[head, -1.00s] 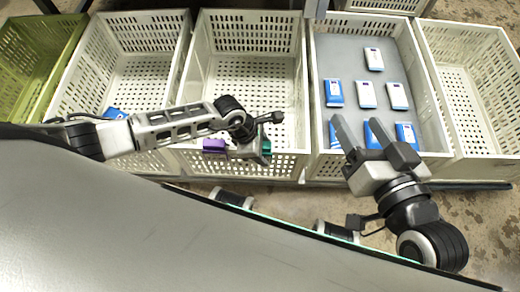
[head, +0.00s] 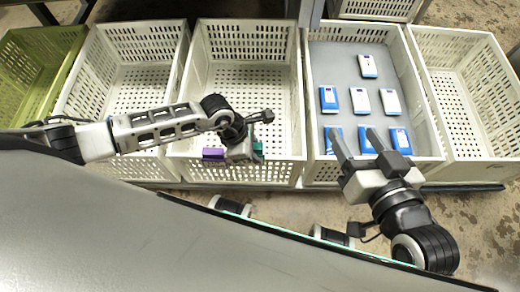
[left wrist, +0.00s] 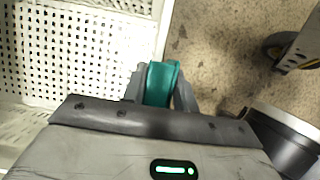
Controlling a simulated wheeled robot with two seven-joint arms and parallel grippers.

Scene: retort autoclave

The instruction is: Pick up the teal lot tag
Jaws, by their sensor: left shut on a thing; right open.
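The teal lot tag (left wrist: 161,84) is clasped between the two fingers of my left gripper (left wrist: 158,90) in the left wrist view. In the head view the tag (head: 258,149) shows as a small teal piece beside my left gripper (head: 242,150), over the front rim of the middle white crate (head: 250,172). The gripper partly hides it there. My right gripper (head: 354,138) is open and empty, with its fingers over the front part of the grey-floored crate (head: 325,68).
A purple piece (head: 213,154) is at the middle crate's front wall, left of my left gripper. Several blue-and-white packs (head: 361,100) lie in the grey-floored crate. Empty-looking white crates stand at left (head: 137,50) and right (head: 470,100), with a green crate (head: 30,75) at far left.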

